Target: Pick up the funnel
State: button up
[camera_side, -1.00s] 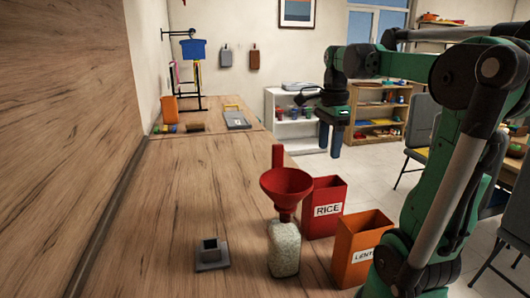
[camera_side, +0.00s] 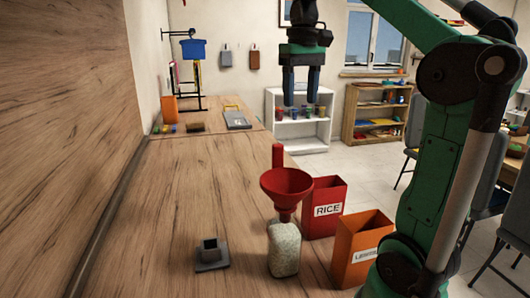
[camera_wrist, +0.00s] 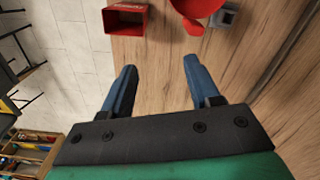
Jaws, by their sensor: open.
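The red funnel (camera_side: 286,187) sits in the mouth of a clear bottle (camera_side: 284,248) filled with pale grains, on the wooden counter. A red upright handle (camera_side: 278,157) rises at the funnel's far side. My gripper (camera_side: 301,102) is open and empty, pointing down, high above and beyond the funnel in the side view. In the wrist view, the blue fingers of my gripper (camera_wrist: 158,70) are spread apart, and the funnel (camera_wrist: 198,6) is cut off by the top edge. The bottle is not clearly seen there.
A red RICE box (camera_side: 325,208) and an orange lentil box (camera_side: 360,250) stand right of the bottle. A small grey square holder (camera_side: 211,254) is to its left. The counter (camera_side: 190,190) beyond is mostly clear, with a wooden wall along its left.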

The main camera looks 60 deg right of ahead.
aim_at(278, 144)
jog(key=a+n, duration=0.1)
jog(key=n, duration=0.3)
jog(key=w+a+n, duration=0.1)
jog(key=a+n, duration=0.1)
jog(key=n, duration=0.3)
jog(key=w+a+n, duration=0.1)
jog(key=n, duration=0.4)
jog(key=shift+a, duration=0.2)
jog(key=shift+n, duration=0.4)
notch_tip(278, 144, down, 4)
jog(key=shift+f, duration=3.35)
jog(key=shift+c, duration=0.2)
grip_shut()
